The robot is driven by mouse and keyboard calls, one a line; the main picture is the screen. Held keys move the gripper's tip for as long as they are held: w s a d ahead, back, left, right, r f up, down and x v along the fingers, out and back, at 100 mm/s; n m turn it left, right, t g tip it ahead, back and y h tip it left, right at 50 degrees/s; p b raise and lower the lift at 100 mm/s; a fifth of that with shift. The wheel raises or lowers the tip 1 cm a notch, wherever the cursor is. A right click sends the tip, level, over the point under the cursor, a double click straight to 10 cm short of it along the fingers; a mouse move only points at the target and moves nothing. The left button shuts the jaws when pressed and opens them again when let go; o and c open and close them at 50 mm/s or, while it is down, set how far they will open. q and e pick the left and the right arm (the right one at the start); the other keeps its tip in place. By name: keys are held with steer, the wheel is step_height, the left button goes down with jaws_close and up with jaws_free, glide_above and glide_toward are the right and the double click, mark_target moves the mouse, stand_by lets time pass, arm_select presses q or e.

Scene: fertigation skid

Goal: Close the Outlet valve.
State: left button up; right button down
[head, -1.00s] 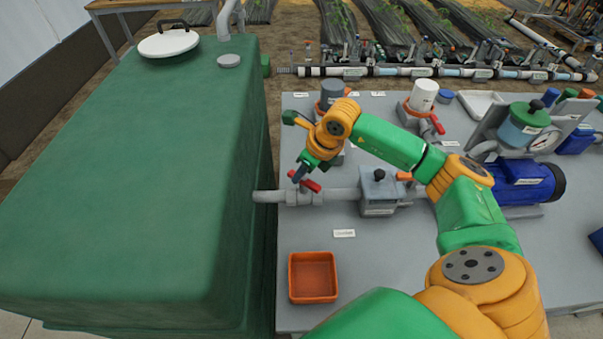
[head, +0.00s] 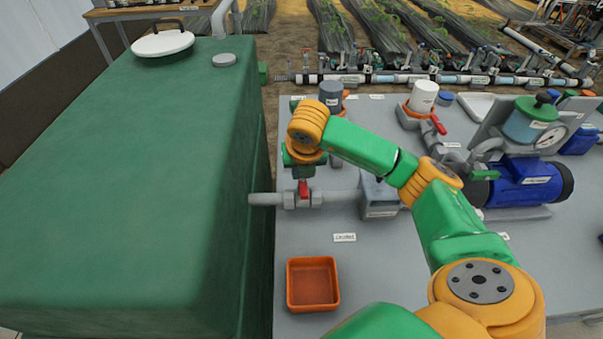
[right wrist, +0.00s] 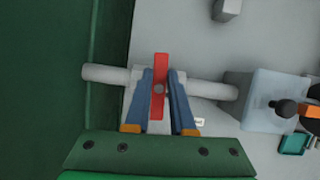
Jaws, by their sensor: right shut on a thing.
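A valve with a red lever handle (head: 303,188) sits in the grey pipe (head: 265,199) between the green tank and a grey box on the bench. In the right wrist view the red handle (right wrist: 159,64) stands across the grey pipe (right wrist: 105,73), about square to it. My right gripper (right wrist: 160,84) has its blue fingers on either side of the handle, shut on it. In the head view this gripper (head: 303,180) points down over the valve, partly hidden by its own wrist. My left gripper is not in view.
A big green tank (head: 120,180) stands close on the left. An orange tray (head: 313,284) and a small label (head: 344,237) lie in front of the valve. The grey box (head: 380,197), a blue pump (head: 525,183) and another red-handled valve (head: 439,125) stand to the right.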

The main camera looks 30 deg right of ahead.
mark_target(303, 187)
steer(key=shift+m, duration=0.5)
steer(key=c, duration=0.8)
jaws_free()
steer(key=shift+o, duration=0.2)
steer(key=v, duration=0.7)
steer(key=shift+r, duration=0.1)
